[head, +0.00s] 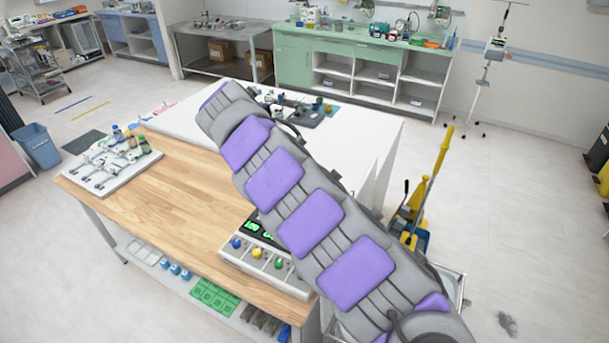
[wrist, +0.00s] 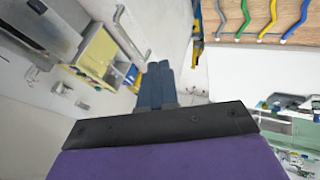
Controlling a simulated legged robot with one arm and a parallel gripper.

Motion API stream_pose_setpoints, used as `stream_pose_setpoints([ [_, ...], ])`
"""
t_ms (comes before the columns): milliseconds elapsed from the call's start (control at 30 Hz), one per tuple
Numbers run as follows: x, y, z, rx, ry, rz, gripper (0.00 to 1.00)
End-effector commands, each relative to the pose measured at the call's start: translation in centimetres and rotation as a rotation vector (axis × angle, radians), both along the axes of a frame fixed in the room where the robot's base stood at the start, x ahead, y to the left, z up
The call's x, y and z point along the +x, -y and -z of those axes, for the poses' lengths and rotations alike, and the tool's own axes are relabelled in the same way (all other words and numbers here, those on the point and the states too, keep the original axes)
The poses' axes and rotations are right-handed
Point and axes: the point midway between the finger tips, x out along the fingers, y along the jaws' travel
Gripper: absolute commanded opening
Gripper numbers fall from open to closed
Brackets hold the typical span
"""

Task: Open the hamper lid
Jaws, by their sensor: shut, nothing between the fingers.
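My gripper (wrist: 157,68) shows in the wrist view as two dark blue fingers side by side, shut with nothing held. In the head view my grey and purple arm crosses the middle, and I cannot make out the fingers there. No hamper or lid can be surely picked out. A pale metal-rimmed piece (head: 452,283) at the lower right of the head view is mostly hidden behind my arm, and I cannot tell what it is. In the wrist view a bent metal bar (wrist: 128,32) lies up and left of the fingertips, apart from them.
A wood-topped table (head: 175,195) stands left of my arm, with a white table behind it. A yellow mop bucket with a handle (head: 413,213) stands right. A blue bin (head: 36,147) is far left.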

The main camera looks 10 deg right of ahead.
Motion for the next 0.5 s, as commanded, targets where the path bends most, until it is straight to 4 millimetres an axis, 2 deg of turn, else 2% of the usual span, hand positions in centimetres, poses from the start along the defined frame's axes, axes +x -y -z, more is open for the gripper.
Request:
stream_pose_setpoints([
  [400, 0.3, 4.9, 6.3, -0.001, -0.003, 0.007, 0.00],
  [500, -0.1, 5.2, 6.3, -0.002, 0.000, 0.000, 0.00],
])
